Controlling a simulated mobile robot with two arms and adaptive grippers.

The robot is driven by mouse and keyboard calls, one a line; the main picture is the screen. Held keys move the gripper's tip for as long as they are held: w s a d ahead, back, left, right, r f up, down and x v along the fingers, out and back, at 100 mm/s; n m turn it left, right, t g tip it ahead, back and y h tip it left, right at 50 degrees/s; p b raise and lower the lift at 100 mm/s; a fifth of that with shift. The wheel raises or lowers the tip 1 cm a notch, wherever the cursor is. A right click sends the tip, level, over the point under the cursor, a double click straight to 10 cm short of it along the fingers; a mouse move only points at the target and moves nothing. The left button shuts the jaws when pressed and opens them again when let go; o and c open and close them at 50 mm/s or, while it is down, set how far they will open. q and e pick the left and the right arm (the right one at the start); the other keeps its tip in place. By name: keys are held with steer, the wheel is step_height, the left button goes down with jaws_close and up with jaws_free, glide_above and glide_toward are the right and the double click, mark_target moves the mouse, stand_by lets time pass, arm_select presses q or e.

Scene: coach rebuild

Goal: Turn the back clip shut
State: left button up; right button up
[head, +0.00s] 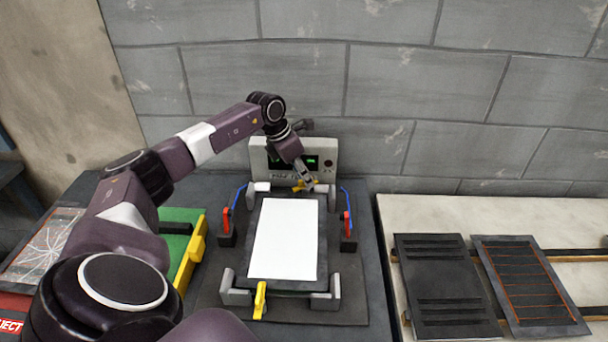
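The back clip (299,187) is a small yellow piece at the far edge of a dark frame (325,235) that holds a white panel (285,238). My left gripper (307,181) reaches down from above at the clip and partly covers it. Its fingertips are at or very near the clip; I cannot tell whether they touch, or whether they are open or shut. A front yellow clip (260,300) stands at the near edge of the frame, pointing front to back. My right gripper is not in view.
A grey device (322,150) with a green display stands just behind the back clip. Red-handled levers (226,222) with blue rods flank the frame. A green and yellow fixture (196,246) lies left. Dark louvred panels (445,280) lie on the right table.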

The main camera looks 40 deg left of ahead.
arm_select(q)
jaws_close()
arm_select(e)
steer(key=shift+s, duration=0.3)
